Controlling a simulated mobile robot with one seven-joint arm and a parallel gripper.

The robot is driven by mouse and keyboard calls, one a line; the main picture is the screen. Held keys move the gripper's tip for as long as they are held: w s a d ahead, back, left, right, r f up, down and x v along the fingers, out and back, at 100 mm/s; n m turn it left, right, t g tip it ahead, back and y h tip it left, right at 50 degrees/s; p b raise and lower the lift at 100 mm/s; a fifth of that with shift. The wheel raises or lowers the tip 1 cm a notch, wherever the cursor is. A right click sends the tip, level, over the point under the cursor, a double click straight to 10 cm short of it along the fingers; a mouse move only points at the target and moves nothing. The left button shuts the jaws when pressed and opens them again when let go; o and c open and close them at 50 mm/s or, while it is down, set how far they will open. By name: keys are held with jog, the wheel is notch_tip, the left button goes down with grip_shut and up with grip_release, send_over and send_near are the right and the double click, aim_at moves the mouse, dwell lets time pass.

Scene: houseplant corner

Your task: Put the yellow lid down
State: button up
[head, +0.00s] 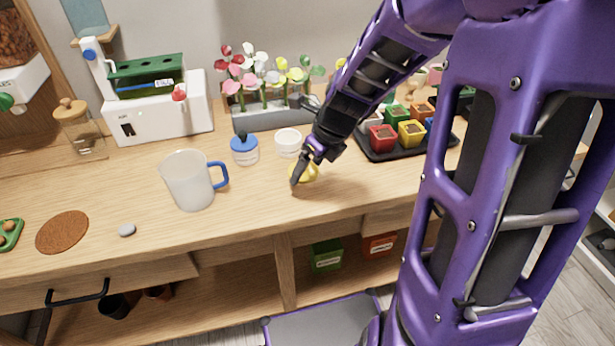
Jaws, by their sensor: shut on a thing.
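The yellow lid (305,173) is small and round and shows in the head view, partly hidden behind my gripper. My gripper (297,180) is shut on the lid, low over the wooden counter (255,200) near its front half. I cannot tell whether the lid touches the counter. An open white jar (288,142) stands just behind the lid, and a white jar with a blue lid (244,150) stands to its left.
A white mug (190,181) with a blue handle stands to the left. A black tray (410,146) with several coloured pots is to the right. A grey planter (272,117) with flowers stands behind. The counter front between mug and gripper is clear.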

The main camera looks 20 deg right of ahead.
aim_at(311, 174)
jog(key=shift+f+b, duration=0.4)
jog(key=shift+f, duration=1.4)
jog(key=shift+f, duration=0.1)
jog(key=o, duration=1.1)
jog(key=shift+d+r, duration=0.1)
jog(key=shift+r, duration=0.2)
jog(key=p+v, duration=0.3)
jog(key=v, duration=0.8)
jog(key=shift+s+r, duration=0.1)
jog(key=shift+r, duration=0.2)
